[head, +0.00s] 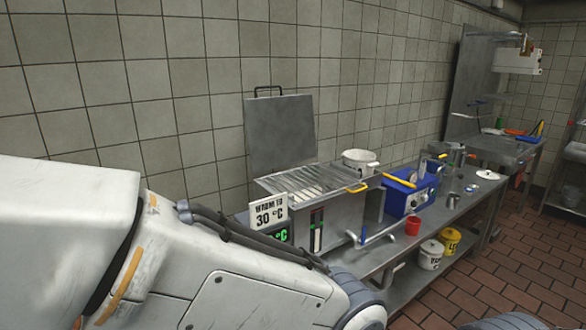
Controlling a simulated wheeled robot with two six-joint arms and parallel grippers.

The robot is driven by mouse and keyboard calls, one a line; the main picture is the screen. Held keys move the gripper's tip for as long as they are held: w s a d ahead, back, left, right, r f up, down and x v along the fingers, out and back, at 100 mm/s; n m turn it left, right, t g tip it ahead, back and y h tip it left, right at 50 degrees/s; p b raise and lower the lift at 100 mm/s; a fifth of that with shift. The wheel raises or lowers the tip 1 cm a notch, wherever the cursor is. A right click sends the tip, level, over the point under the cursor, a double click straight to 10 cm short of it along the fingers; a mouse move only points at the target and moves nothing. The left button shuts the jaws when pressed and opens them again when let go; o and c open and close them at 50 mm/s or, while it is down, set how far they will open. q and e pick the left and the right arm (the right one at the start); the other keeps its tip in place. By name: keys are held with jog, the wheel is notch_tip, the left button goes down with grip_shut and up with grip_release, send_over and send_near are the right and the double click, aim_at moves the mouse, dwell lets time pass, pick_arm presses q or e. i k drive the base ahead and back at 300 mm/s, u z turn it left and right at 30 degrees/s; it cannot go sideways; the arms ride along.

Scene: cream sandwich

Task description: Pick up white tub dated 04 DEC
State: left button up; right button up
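No date reading 04 DEC is legible, so I cannot tell which thing is the named tub. My white arm fills the lower left and hides part of the bench. Neither gripper shows.
The steel bench (465,207) runs along the tiled wall. It carries a slatted rack (305,182), a "30 °C" sign (269,213), a blue box (409,194) and a red cup (413,225). A sink counter (505,150) stands at the far right. Brick-coloured floor (520,260) is clear.

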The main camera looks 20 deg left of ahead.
aim_at(364, 161)
jog(key=u, duration=0.1)
jog(key=k, duration=0.25)
jog(key=z, duration=1)
jog(key=k, duration=1.1)
jog(key=z, duration=0.7)
jog(key=i, duration=1.2)
jog(key=u, duration=0.4)
jog(key=i, duration=1.95)
jog(key=u, duration=0.65)
jog(key=i, duration=1.45)
jog(key=u, duration=1.55)
jog(key=i, duration=0.95)
jog(key=u, duration=1.05)
